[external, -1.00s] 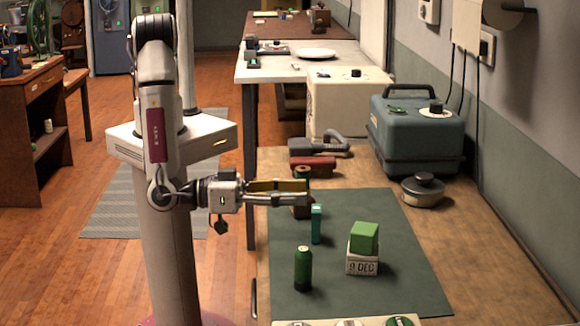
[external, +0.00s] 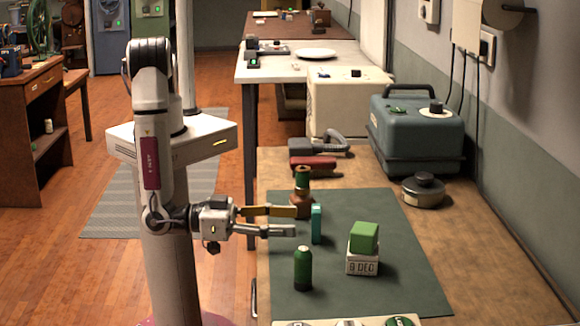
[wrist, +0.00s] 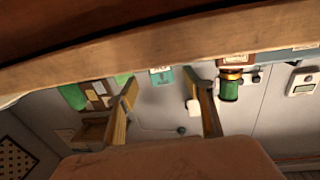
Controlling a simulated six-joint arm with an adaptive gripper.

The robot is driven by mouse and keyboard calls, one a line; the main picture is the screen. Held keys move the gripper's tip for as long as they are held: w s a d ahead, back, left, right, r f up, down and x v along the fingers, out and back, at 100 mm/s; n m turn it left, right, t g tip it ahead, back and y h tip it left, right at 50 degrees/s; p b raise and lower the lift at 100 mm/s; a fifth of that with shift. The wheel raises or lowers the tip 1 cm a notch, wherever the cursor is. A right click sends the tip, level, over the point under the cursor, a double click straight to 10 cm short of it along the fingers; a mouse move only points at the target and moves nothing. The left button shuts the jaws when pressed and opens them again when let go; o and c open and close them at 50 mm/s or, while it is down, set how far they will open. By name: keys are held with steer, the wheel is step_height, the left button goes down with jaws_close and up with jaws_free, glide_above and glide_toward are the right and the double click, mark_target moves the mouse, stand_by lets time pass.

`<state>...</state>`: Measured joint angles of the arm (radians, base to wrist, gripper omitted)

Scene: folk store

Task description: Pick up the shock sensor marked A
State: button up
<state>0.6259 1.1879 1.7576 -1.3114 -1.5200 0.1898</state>
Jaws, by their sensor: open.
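A slim teal upright block (external: 316,223) stands on the green mat. It could be the shock sensor, but no letter A is readable. In the wrist view this teal block (wrist: 161,76), with a pale label, shows between the two finger lines. My gripper (external: 295,221) is open and empty, level, pointing right with its fingertips just left of the block. In the wrist view my gripper (wrist: 165,92) has a finger on each side of the block's line. I cannot tell the exact gap between tips and block.
A brown bottle (external: 301,206) with a green cylinder (external: 302,178) on top stands behind my gripper. A dark green bottle (external: 303,270) stands in front. A green cube (external: 364,237) sits on a white date block (external: 362,263) to the right. The mat (external: 400,225) is bare farther right.

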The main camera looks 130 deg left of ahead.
mark_target(313, 220)
steer(key=shift+w+a, duration=0.4)
steer(key=shift+w, duration=0.05)
steer(key=shift+w+a, duration=0.1)
steer(key=shift+x, duration=2.45)
steer(key=shift+r, duration=0.2)
steer(key=c, duration=1.2)
